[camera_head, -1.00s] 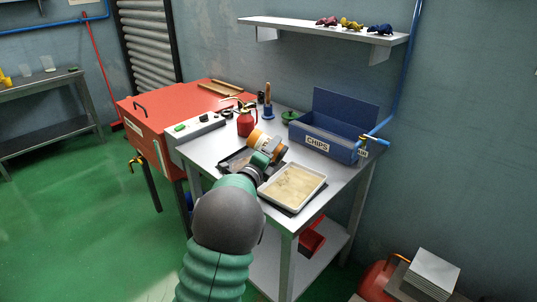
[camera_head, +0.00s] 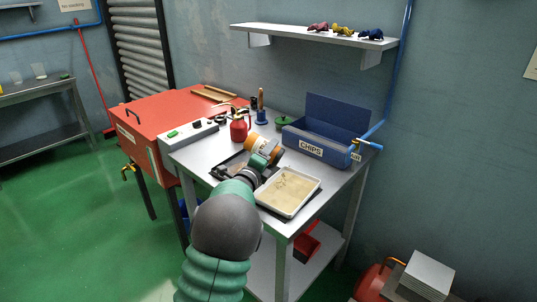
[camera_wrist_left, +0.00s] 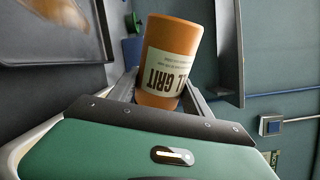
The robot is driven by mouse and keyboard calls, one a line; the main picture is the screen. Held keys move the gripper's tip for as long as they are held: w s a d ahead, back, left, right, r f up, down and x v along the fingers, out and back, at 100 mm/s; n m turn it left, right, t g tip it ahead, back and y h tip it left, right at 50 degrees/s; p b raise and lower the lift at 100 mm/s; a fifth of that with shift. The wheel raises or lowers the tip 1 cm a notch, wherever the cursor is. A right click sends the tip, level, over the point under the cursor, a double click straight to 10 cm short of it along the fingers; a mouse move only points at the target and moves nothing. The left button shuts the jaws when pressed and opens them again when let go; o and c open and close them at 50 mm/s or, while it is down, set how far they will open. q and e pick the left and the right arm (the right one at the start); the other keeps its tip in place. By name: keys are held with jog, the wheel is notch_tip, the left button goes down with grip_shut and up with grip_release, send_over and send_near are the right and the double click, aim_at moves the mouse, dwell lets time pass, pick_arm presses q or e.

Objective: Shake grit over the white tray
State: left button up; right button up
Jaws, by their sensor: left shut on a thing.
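My left gripper (camera_head: 265,153) is shut on an orange grit container (camera_head: 256,142), held tilted above the table just behind and left of the white tray. I cannot make out falling grit. My right gripper is not in view.
A blue CHIPS bin (camera_head: 302,149) stands behind the tray. A dark tray (camera_head: 221,172) lies partly under the gripper. A red can (camera_head: 239,128), a green-lidded pot (camera_head: 283,124) and a red cabinet (camera_head: 165,112) are further back. A wall shelf (camera_head: 300,36) hangs above.

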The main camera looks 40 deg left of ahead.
pick_arm(q)
jog(key=shift+d+x, duration=0.25)
jog(key=shift+x, duration=0.9)
jog(key=shift+d+x, duration=0.25)
jog(key=shift+x, duration=0.9)
jog(key=shift+s+d+r+b, duration=0.2)
jog(key=shift+s+d+b, duration=0.2)
jog(key=shift+s, duration=0.15)
jog(key=shift+s+d+r+b, duration=0.2)
jog(key=shift+s+d+b, duration=0.05)
jog(key=shift+s+d, duration=0.25)
jog(key=shift+s+d+r+b, duration=0.15)
jog(key=shift+s+d+r, duration=0.1)
jog(key=shift+s+d, duration=0.4)
jog(key=shift+s+d+r+b, duration=0.2)
jog(key=shift+s+d, duration=0.1)
jog(key=shift+s, duration=0.55)
jog(key=shift+s+d+r+b, duration=0.1)
jog(key=shift+s+d+r, duration=0.15)
jog(key=shift+s+d, duration=0.4)
jog(key=shift+a, duration=0.15)
